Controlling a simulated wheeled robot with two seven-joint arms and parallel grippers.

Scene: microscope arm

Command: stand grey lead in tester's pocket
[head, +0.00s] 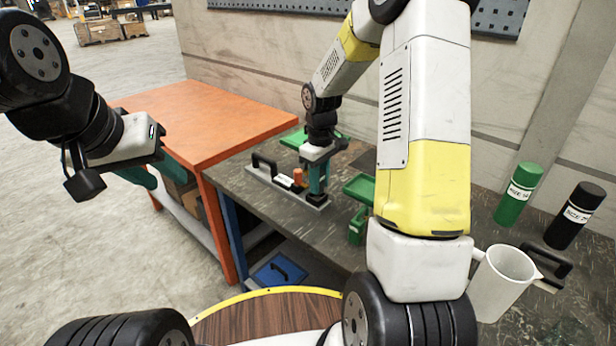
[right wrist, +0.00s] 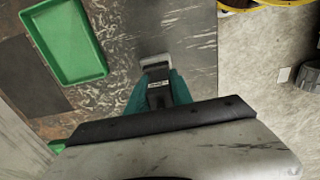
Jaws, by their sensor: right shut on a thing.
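A flat grey unit with a black handle and an orange knob (head: 285,183), which looks like the tester, lies on the dark bench. My right gripper (head: 318,192) is over its right end, teal fingers pointing down. In the right wrist view the fingers (right wrist: 156,88) are shut around a dark piece with a pale label (right wrist: 158,98), taken to be the grey lead. A pale grey edge (right wrist: 153,61) shows at the fingertips. Whether the piece is in a pocket or above it is hidden. My left gripper (head: 142,177) is off to the left, away from the bench; its fingertips are unclear.
A green tray (right wrist: 65,42) lies beside the right gripper; a green holder (head: 357,190) stands near it. An orange table (head: 205,115) adjoins at left.

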